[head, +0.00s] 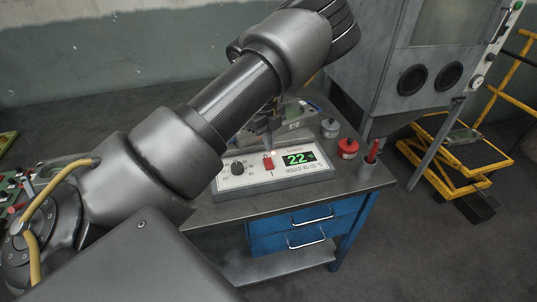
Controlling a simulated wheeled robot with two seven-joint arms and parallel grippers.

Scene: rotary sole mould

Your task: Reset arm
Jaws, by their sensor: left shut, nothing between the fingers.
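My left arm crosses the view from the lower left, rises to the upper middle and bends back down behind itself. The tip of my left gripper (268,146) shows small below the forearm, just above the red switch of a white control box (300,176). It is shut and empty; the arm hides most of it. I cannot tell whether it touches the switch. The box stands on the bench and has a black knob (237,168) and a green display (299,159) reading 22. My right gripper is not in view.
The grey bench (345,186) has blue drawers (300,232) below. A red can (347,148), a grey canister (330,128) and a red holder (372,152) stand right of the box. A grey cabinet (390,60) and yellow lift cart (440,168) are beyond.

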